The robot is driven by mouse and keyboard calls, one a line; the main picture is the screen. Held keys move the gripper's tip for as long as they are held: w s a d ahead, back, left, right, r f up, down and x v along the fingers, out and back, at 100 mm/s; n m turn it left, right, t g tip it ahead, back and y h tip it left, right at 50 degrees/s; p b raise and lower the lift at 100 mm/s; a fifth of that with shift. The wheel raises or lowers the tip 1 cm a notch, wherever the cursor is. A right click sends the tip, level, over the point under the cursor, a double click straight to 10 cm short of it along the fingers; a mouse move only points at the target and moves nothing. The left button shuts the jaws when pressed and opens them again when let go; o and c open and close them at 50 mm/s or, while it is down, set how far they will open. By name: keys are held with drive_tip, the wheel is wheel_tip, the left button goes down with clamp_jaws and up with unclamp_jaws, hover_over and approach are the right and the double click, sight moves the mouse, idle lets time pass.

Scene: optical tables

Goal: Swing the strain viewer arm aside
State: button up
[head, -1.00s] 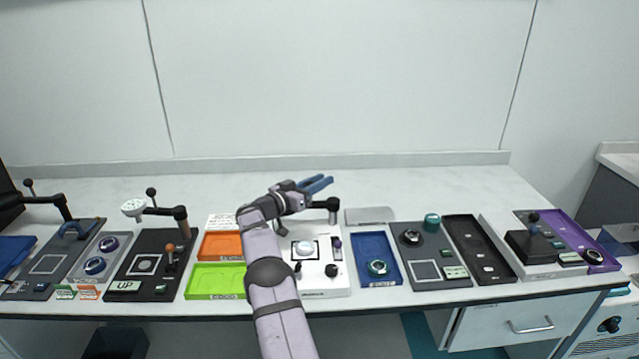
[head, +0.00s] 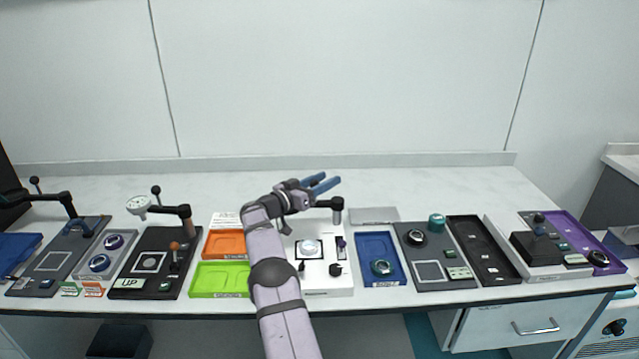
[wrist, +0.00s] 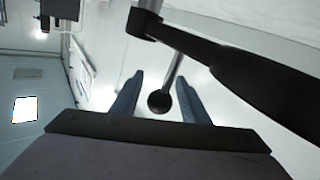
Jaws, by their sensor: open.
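The strain viewer arm is a dark swing arm with a post (head: 336,212) at the right rear of the white station (head: 320,284). My gripper (head: 326,183) is above and behind that station, with its blue fingers apart and pointing right. In the wrist view my open gripper (wrist: 157,90) has a black ball knob (wrist: 159,102) between its two fingers, with no clear contact. A metal rod (wrist: 173,70) runs from the knob to the dark arm (wrist: 265,85), which crosses the right of that view. My gripper and forearm hide part of the swing arm in the head view.
A similar station with a swing arm (head: 172,208) stands to the left. Orange (head: 224,255) and green trays (head: 218,291) lie left of the white station, a blue tray (head: 378,277) right of it. The bench behind (head: 430,180) is clear.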

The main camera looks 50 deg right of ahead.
sight(311, 185)
drive_tip(key=a+b, duration=0.1)
drive_tip(key=a, duration=0.6)
drive_tip(key=shift+w, duration=0.3)
drive_tip(key=shift+a, duration=0.1)
drive_tip(key=shift+r, duration=0.3)
drive_tip(key=c, duration=1)
drive_tip(key=d+r+n+t, duration=0.1)
drive_tip(key=r+n+t, duration=0.1)
drive_tip(key=w+d+r+n+t, duration=0.1)
drive_tip(key=d+r+n+t, duration=0.1)
drive_tip(key=r+n, duration=0.1)
drive_tip(key=w+d+r+n+t, duration=0.1)
drive_tip(key=r+n+t, duration=0.1)
drive_tip(key=shift+d+r+b, duration=0.25)
drive_tip(key=shift+d+b, duration=0.05)
drive_tip(key=shift+d, duration=0.1)
clamp_jaws()
drive_tip(key=s+d+f+m+t+y+p, duration=0.1)
drive_tip(key=s+f+m+t+y+p, duration=0.1)
drive_tip(key=s+f+m+y+p, duration=0.5)
drive_tip(key=s+a+m+t+y+p, duration=0.1)
drive_tip(key=s+a+m+y, duration=0.1)
drive_tip(key=s+a+y, duration=0.2)
drive_tip(key=s+a+r+m+t+y+p, duration=0.1)
drive_tip(key=s+a+y, duration=0.3)
drive_tip(key=a, duration=0.4)
drive_tip(key=shift+a+r+m+y+p, duration=0.15)
drive_tip(key=shift+m+y+p, duration=0.15)
drive_tip(key=shift+m+y, duration=0.2)
